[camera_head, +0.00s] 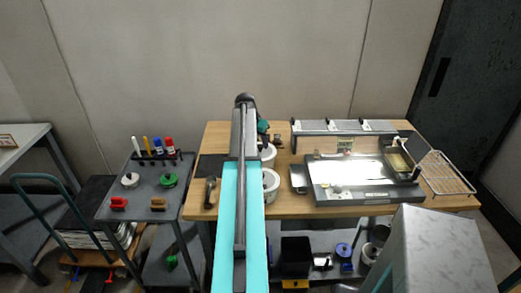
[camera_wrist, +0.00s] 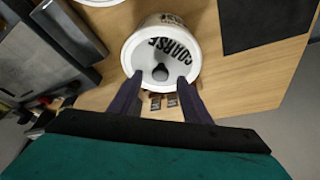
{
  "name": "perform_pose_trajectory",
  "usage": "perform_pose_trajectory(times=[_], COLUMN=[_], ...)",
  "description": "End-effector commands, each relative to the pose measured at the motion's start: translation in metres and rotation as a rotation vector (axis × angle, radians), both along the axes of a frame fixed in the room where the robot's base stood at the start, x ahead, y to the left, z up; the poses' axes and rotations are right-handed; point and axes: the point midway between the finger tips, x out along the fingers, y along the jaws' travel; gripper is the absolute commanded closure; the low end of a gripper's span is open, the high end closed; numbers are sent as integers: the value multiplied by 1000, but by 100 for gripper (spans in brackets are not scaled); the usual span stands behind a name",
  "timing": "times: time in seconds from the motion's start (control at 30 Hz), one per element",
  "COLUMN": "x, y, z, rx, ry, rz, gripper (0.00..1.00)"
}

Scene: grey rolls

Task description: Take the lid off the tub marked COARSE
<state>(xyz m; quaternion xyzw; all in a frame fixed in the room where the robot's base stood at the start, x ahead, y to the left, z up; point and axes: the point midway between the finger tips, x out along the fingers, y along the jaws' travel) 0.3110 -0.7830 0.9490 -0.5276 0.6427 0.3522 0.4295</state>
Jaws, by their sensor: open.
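The tub marked COARSE (camera_wrist: 152,27) is white and stands upright on the wooden table in the wrist view. Its white lid (camera_wrist: 148,54) is on, with a dark round knob (camera_wrist: 160,72) in the middle. My gripper (camera_wrist: 160,79) is open, its two dark fingers on either side of the knob, with gaps visible. I cannot tell how far above the lid the fingertips are.
A second white tub (camera_head: 271,184) stands nearer on the table (camera_head: 284,208); its edge shows in the wrist view (camera_wrist: 98,2). A dark mat (camera_head: 209,168) lies left. A lit tray (camera_head: 320,194) and a wire rack (camera_head: 446,173) are right. Small brown blocks (camera_head: 277,140) sit behind.

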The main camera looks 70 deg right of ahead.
Motion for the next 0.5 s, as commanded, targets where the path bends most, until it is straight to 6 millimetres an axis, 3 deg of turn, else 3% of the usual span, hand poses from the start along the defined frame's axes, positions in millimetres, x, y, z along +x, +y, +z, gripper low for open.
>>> perform_pose_trajectory(times=[0.2,0.5], x=[-2,-2], y=[-7,-8], z=[-16,-20], rx=[0,0], ry=[0,0], rz=[-1,-1], gripper=[56,56])
